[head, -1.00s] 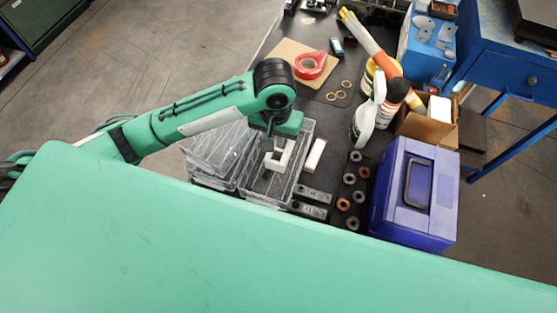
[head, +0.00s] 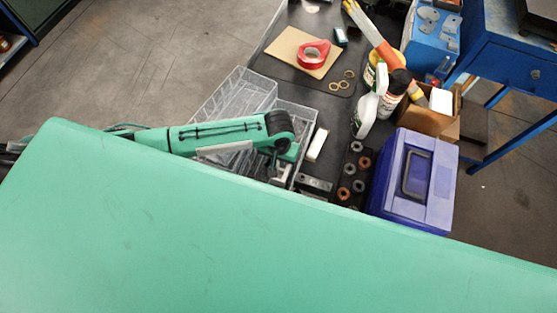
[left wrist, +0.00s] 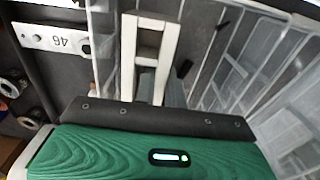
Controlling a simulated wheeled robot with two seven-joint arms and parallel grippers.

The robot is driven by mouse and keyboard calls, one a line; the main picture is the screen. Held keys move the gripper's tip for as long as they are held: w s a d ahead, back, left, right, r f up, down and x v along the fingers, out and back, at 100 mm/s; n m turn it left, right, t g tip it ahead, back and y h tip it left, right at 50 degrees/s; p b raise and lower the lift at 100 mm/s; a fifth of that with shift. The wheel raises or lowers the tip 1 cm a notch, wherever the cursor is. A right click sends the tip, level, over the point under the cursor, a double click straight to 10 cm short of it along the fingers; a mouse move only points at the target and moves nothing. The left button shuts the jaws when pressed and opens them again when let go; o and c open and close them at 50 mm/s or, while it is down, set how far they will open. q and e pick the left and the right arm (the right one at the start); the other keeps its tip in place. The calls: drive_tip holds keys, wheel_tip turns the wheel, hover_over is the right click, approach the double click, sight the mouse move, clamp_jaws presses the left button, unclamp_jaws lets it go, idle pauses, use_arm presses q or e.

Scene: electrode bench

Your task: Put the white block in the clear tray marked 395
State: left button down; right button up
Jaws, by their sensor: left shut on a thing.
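My left gripper (head: 281,178) is low in the right-hand clear tray (head: 311,115), partly hidden by its arm and my green body. In the left wrist view, its two pale fingers (left wrist: 147,60) reach forward and are shut on a small white block (left wrist: 150,22) at their tips. Clear tray walls (left wrist: 103,45) stand on both sides. I cannot read a mark on the tray, nor tell whether the block touches its floor. Another clear tray (head: 238,92) lies to its left. My right gripper is not in view.
A white bar (head: 317,145) lies just right of the tray. Washers (head: 350,169), a blue case (head: 416,180) and a spray bottle (head: 369,108) stand further right.

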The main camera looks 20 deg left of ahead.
use_arm(q)
drive_tip(key=shift+f, duration=0.8)
drive_tip(key=shift+f, duration=0.15)
drive_tip(key=c, duration=1.7)
unclamp_jaws()
drive_tip(key=shift+c, duration=0.2)
wheel_tip(320, 180, up, 11)
drive_tip(key=shift+b, duration=0.65)
drive_tip(key=shift+r, duration=0.7)
